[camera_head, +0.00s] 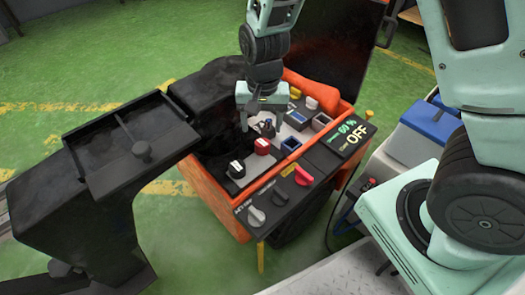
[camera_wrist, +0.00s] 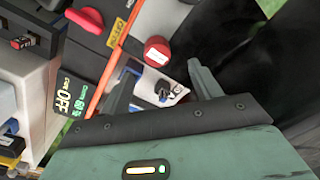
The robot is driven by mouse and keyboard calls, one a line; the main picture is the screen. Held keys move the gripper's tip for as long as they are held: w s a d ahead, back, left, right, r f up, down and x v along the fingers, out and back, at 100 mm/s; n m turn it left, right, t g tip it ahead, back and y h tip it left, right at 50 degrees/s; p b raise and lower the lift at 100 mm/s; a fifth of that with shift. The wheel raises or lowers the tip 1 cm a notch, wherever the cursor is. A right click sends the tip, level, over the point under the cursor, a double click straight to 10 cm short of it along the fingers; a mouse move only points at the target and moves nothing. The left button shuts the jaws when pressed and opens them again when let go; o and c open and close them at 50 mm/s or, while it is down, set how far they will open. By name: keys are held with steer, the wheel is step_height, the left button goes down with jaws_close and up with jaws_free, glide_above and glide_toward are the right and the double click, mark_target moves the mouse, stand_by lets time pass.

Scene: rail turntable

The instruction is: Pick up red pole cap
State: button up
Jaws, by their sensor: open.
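The red pole cap (camera_head: 262,146) is a short round cap in the open orange box, just in front of my gripper (camera_head: 262,122). In the wrist view the red cap (camera_wrist: 157,51) lies just beyond the fingertips of my gripper (camera_wrist: 163,70), with a pale label on its side. My gripper is open and points down, with nothing held. A small black part on a white plate (camera_wrist: 163,90) shows between the fingers. Whether a finger touches the cap cannot be told.
A white-topped cap (camera_head: 236,169) stands left of the red one. Yellow caps (camera_head: 295,92) and blue-edged sockets (camera_head: 291,144) lie to the right. A front panel (camera_head: 272,203) carries a red handle (camera_head: 303,176). The raised dark lid (camera_head: 330,40) stands behind.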

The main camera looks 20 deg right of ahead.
mark_target(263, 143)
step_height(263, 143, down, 7)
steer(key=b, duration=0.3)
steer(key=shift+s+r+b, duration=0.15)
steer(key=shift+b, duration=0.25)
steer(key=c, duration=1.1)
